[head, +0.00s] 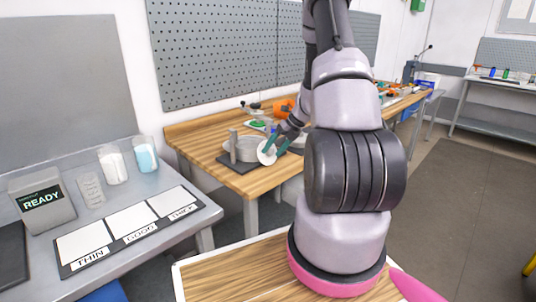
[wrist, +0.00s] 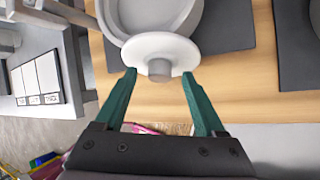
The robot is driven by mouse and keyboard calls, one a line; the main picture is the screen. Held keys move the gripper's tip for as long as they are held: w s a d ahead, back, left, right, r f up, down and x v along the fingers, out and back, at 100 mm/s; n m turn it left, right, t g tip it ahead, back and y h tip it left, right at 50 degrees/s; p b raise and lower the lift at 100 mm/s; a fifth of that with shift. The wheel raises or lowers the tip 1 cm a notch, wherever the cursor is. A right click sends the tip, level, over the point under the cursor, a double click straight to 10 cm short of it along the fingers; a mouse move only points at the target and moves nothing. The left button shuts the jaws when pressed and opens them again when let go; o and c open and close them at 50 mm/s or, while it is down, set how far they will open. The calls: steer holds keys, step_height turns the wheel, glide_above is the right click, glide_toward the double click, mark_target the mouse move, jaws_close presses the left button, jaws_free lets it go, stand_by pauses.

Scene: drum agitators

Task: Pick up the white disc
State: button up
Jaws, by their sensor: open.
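The white disc (head: 267,153) stands tilted on edge at the front of a round grey vessel (head: 243,150) on the wooden workbench. In the wrist view the white disc (wrist: 127,48) has a short grey hub (wrist: 159,69) at its centre. My gripper (wrist: 158,82) is open, with its two green fingers on either side of the hub, tips just below the disc. I cannot tell whether they touch it. In the head view my gripper (head: 276,147) is at the disc's right, partly hidden by my arm. The vessel (wrist: 145,14) also shows behind the disc.
The vessel rests on a dark mat (wrist: 222,30); another dark mat (wrist: 297,40) lies to the right. A grey table (head: 140,262) at left holds a READY box (head: 42,199), several containers and a labelled board (head: 128,230). Coloured items (head: 285,107) lie behind on the workbench.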

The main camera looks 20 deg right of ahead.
steer(key=shift+w+a+f, duration=0.1)
steer(key=shift+f, duration=0.1)
jaws_close()
